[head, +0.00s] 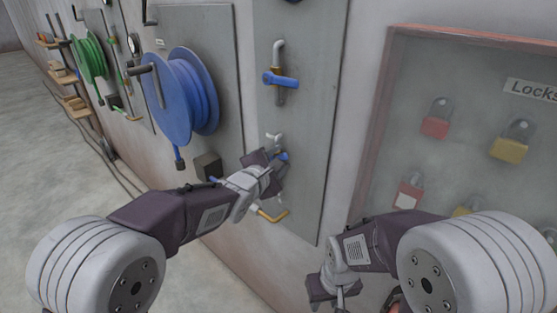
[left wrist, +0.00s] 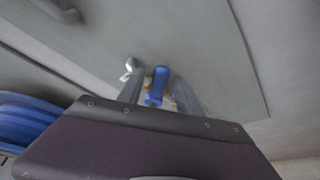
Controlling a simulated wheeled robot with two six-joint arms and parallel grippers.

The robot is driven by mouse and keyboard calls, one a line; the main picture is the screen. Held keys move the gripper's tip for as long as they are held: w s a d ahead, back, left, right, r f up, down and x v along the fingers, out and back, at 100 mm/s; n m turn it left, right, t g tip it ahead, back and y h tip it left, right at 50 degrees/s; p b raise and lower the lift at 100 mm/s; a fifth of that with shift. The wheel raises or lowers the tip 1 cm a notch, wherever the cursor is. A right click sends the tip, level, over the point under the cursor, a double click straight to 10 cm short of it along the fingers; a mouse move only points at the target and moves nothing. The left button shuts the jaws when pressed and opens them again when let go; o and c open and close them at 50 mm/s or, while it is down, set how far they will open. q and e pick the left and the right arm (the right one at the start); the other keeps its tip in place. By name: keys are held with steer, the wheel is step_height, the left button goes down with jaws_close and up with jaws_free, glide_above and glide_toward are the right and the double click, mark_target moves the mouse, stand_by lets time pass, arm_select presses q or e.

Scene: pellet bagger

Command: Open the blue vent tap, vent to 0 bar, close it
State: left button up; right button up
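A small blue-handled tap (head: 284,156) sits low on the grey wall panel. Its blue handle (left wrist: 157,84) also shows in the left wrist view. My left gripper (head: 277,158) is at this tap. In the left wrist view my left gripper (left wrist: 158,92) has its fingers apart, one on each side of the blue handle, with gaps visible. A second blue lever (head: 281,80) is on a pipe higher on the same panel, lying roughly across it. My right gripper (head: 338,302) hangs low by the wall, partly cut off; its fingers are unclear. No pressure reading is legible.
A blue hose reel (head: 190,97) and a dark block (head: 208,166) are left of the panel. A yellow-ended pipe (head: 272,215) lies just below my left gripper. A red-framed lock cabinet (head: 378,130) with several padlocks is at right.

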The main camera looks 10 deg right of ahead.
arm_select(q)
steer(key=v, duration=0.9)
steer(key=shift+b, duration=0.4)
